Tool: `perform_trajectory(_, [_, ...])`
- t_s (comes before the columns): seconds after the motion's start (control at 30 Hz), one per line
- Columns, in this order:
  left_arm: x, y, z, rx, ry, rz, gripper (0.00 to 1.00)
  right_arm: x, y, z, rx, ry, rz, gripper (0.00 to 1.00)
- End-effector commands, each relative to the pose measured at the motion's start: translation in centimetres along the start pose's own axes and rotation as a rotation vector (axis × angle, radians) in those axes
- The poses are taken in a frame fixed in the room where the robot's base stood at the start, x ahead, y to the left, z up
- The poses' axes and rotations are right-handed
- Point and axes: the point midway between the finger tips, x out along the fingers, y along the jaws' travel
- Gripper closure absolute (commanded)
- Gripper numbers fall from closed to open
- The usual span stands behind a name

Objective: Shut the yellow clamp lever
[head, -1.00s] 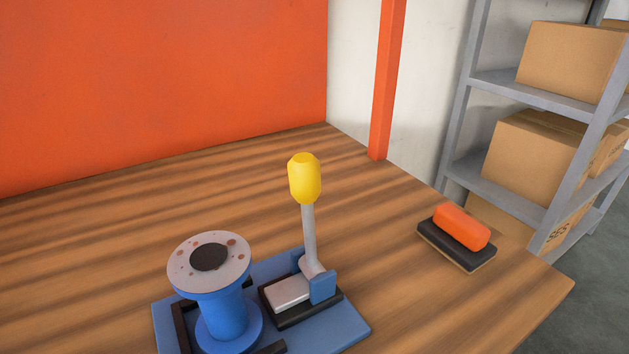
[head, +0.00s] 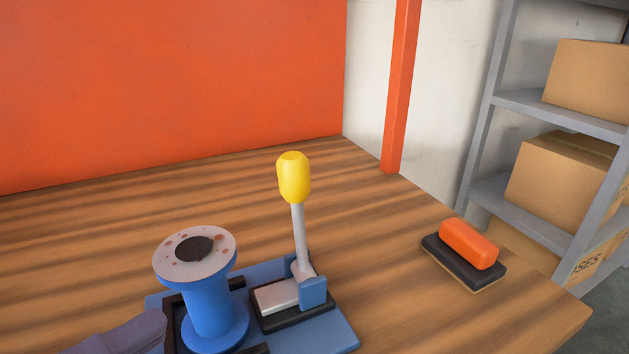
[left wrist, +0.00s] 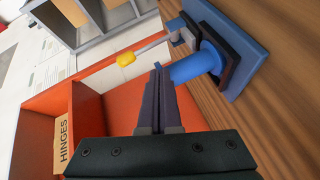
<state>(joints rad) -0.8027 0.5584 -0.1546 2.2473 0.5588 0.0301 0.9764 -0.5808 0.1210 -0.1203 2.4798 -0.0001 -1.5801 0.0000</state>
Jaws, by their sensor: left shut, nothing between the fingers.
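The yellow clamp lever (head: 294,178) stands nearly upright on its grey arm, hinged at a clamp base on the blue plate (head: 335,338). It also shows in the left wrist view (left wrist: 126,59), beyond my fingers. A blue spool (head: 208,310) with a speckled pale top stands in a dark bracket on the same plate, left of the lever. My left gripper (left wrist: 158,72) is shut and empty. In the head view its purple-grey finger (head: 140,332) enters at the bottom left, beside the spool and apart from the lever. My right gripper is not in view.
An orange-and-black brush (head: 468,245) lies on the wooden table (head: 400,300), right of the plate. An orange panel (head: 170,90) rises behind the table. A grey shelf (head: 480,150) with cardboard boxes stands at the right. The table behind the lever is clear.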

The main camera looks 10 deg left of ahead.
Motion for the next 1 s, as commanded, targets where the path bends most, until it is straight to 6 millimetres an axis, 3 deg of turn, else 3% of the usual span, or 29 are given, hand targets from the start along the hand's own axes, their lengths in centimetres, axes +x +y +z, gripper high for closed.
perform_trajectory(0.1, [-1.0, 0.8, -1.6, -0.16, 0.061, 0.103, 1.0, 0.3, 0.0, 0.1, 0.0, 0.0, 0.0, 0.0])
perform_trajectory(0.3, [-2.2, 1.8, -3.6, -0.316, 0.124, 0.213, 1.0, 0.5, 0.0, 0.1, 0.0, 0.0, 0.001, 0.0])
perform_trajectory(0.67, [-2.5, 2.0, -4.0, -0.344, 0.138, 0.236, 1.0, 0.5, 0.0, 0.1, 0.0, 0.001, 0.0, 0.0])
perform_trajectory(0.87, [-1.7, 2.2, -4.2, -0.342, 0.139, 0.238, 1.0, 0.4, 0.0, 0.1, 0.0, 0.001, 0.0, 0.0])
perform_trajectory(1.0, [0.2, 2.8, -4.6, -0.342, 0.141, 0.243, 1.0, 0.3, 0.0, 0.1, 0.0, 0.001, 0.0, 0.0])
